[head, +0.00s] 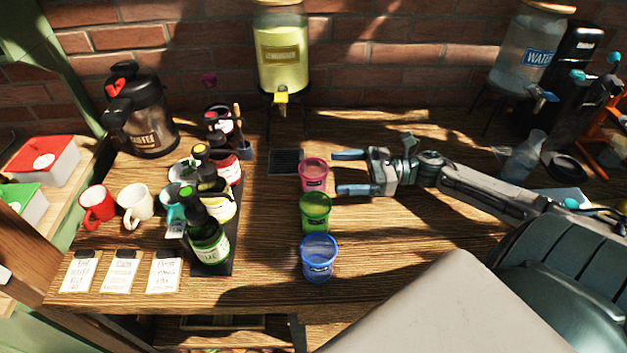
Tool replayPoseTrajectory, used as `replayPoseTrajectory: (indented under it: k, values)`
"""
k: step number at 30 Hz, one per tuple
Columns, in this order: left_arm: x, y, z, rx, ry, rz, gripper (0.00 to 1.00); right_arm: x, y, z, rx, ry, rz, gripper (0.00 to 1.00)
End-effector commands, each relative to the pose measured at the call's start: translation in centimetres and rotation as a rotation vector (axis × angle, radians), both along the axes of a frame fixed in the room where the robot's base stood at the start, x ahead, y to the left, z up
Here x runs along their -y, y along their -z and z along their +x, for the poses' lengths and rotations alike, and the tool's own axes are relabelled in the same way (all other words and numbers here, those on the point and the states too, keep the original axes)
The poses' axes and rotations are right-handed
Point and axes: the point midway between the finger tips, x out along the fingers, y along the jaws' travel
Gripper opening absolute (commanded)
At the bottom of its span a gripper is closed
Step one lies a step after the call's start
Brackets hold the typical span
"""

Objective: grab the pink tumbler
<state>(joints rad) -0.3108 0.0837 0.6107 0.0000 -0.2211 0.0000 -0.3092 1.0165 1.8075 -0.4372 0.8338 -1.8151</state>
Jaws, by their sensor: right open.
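The pink tumbler (313,176) stands upright on the wooden table, at the back of a short row of tumblers. My right gripper (350,172) comes in from the right and is open. Its two fingers point left at the pink tumbler, one toward its far side and one toward its near side. The fingertips are close to the tumbler's right side; I cannot tell whether they touch it. Nothing is between the fingers that I can see. My left gripper is not in view.
A green tumbler (316,213) and a blue tumbler (319,258) stand nearer in the same row. Bottles (208,240) stand on a dark tray at left. A lemonade dispenser (281,50) is behind, with a drip grate (286,162) below. The table right of the blue tumbler is clear.

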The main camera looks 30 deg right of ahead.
Motion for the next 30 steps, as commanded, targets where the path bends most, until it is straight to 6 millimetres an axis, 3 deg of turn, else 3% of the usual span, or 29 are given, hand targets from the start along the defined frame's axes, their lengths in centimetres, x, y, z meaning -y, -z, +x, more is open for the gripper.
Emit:
replayPoseTrajectory:
  k: [13, 22, 30]
  values:
    - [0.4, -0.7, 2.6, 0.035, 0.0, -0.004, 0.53, -2.5, -0.5, 1.6, 0.003, 0.002, 0.003, 0.84]
    - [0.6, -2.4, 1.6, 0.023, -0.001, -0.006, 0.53, -5.2, -0.8, 3.4, 0.003, 0.003, 0.003, 0.84]
    - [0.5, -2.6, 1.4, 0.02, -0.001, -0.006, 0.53, -6.1, -0.5, 3.9, -0.001, 0.002, -0.001, 0.84]
